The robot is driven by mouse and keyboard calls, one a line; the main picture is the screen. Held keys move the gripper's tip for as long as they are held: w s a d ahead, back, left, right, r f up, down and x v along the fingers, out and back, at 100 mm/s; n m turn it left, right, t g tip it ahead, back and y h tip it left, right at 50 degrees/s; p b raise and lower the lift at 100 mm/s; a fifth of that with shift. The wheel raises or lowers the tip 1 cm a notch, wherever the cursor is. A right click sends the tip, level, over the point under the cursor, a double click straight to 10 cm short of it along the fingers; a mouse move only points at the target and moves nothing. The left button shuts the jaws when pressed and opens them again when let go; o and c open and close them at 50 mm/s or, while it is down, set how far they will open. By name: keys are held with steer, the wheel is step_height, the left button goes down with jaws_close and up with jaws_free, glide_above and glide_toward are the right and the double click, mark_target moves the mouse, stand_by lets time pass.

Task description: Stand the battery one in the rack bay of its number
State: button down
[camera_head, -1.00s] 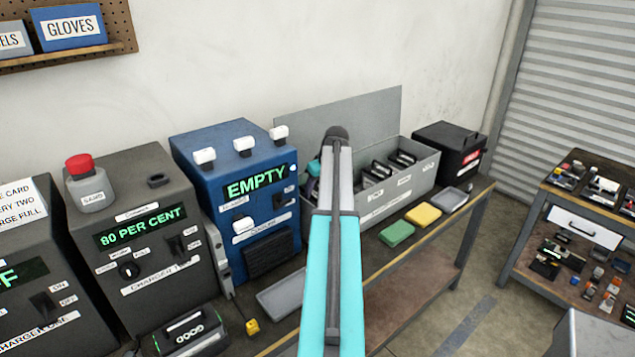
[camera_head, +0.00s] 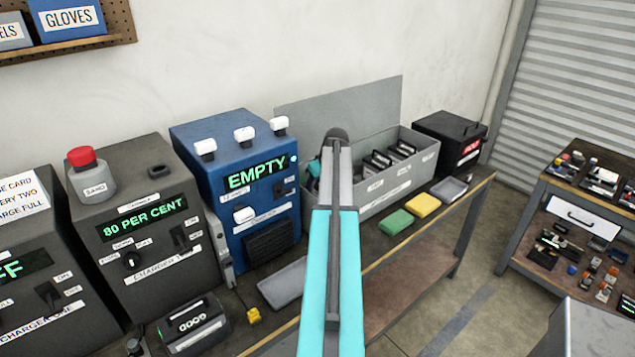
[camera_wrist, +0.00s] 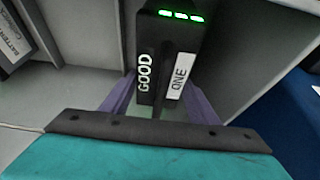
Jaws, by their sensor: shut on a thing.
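Battery one (camera_wrist: 170,60), a dark block marked GOOD and ONE with green lights at its end, is between the purple fingers of my gripper (camera_wrist: 152,97) in the wrist view. The gripper is shut on it. Grey walls of the rack (camera_wrist: 245,45) stand on both sides of the battery; whether its foot touches the bay floor is hidden. In the head view, the grey rack (camera_head: 408,180) has a raised back panel and several dark batteries with handles in its right bays. My arm covers the left bays, the held battery and most of the gripper.
A blue unit reading EMPTY (camera_head: 225,185) stands just left of the rack. Left of it is a charger reading 80 PER CENT (camera_head: 150,250), with another GOOD battery (camera_head: 192,328) in front. Green (camera_head: 394,222) and yellow (camera_head: 423,204) pads lie before the rack.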

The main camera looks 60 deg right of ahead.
steer(key=shift+f, duration=0.25)
steer(key=c, duration=0.7)
jaws_free()
steer(key=shift+f, duration=0.1)
steer(key=shift+b+v, duration=1.35)
steer(key=shift+v, duration=4.7)
steer(key=shift+s, duration=0.15)
